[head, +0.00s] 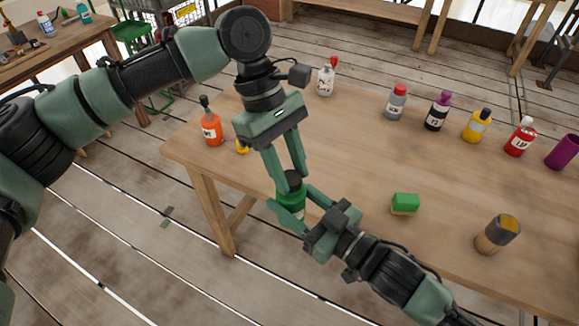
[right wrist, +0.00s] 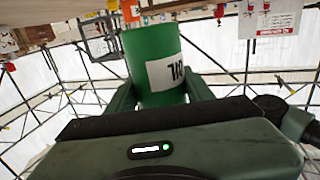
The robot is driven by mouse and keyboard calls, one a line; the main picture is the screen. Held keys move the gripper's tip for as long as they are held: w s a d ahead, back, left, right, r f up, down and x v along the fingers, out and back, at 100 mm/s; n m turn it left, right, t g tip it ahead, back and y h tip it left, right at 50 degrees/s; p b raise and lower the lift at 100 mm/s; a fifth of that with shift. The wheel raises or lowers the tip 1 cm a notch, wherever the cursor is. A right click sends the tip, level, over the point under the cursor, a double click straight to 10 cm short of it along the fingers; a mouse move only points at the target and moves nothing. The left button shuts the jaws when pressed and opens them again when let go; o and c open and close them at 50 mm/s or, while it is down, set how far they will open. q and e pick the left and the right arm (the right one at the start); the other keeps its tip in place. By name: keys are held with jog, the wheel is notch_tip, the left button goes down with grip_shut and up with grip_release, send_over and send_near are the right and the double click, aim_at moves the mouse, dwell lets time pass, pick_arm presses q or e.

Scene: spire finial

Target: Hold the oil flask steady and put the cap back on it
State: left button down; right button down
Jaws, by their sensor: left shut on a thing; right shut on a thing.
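The green oil flask (head: 291,203) is held off the near-left edge of the table. My right gripper (head: 295,208) is shut on its body, one finger on each side. The right wrist view shows the green flask (right wrist: 150,60) between the fingers, its white label reading OIL upside down. The black cap (head: 291,179) is between the fingertips of my left gripper (head: 290,182), which comes down from above and is shut on it. The cap is directly over the flask's top; I cannot tell whether it touches or is seated. The flask's neck is hidden.
The wooden table (head: 350,160) holds an orange bottle (head: 211,130) at left and several bottles along the back. The table's middle is clear.

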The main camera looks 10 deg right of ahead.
pick_arm(q)
jog(key=shift+f, duration=0.6)
